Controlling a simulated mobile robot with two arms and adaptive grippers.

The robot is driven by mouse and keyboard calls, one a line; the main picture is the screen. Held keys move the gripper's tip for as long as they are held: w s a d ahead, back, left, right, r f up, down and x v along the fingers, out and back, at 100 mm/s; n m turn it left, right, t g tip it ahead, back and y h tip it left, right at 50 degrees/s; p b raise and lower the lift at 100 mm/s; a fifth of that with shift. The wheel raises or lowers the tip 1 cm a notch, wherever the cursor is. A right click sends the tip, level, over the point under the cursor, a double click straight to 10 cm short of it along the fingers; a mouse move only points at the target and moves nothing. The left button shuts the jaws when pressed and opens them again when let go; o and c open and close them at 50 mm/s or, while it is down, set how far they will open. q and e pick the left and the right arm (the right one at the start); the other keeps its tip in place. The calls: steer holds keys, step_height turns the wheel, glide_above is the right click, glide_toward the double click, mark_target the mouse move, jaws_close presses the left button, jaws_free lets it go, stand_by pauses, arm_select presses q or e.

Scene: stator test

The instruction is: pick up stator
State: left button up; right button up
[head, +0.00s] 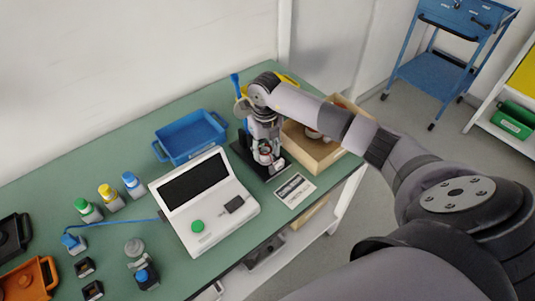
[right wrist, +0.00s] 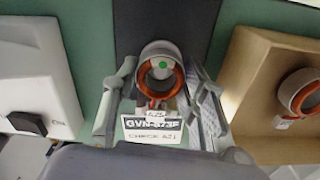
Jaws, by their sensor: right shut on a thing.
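A stator (right wrist: 160,74), a pale ring with orange-copper windings and a green dot, sits between the fingers of my right gripper (right wrist: 162,98). A white tag reading "GVN-573F" (right wrist: 152,126) shows just below it. In the head view my right gripper (head: 266,147) points down over a dark stand (head: 272,168), with the stator (head: 265,155) partly hidden between its fingers. I cannot tell whether the stator is clear of the stand. A second stator (right wrist: 298,92) lies in the wooden box (right wrist: 262,50) at the right. My left gripper is not in view.
A white tester (head: 222,212) with a dark screen and green button stands left of the stand. A blue tray (head: 190,138) is behind it. The wooden box also shows in the head view (head: 318,155). Several small bottles and an orange bin (head: 30,280) occupy the left of the green table.

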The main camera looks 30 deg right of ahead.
steer(key=c, duration=0.6)
steer(key=shift+r, duration=0.1)
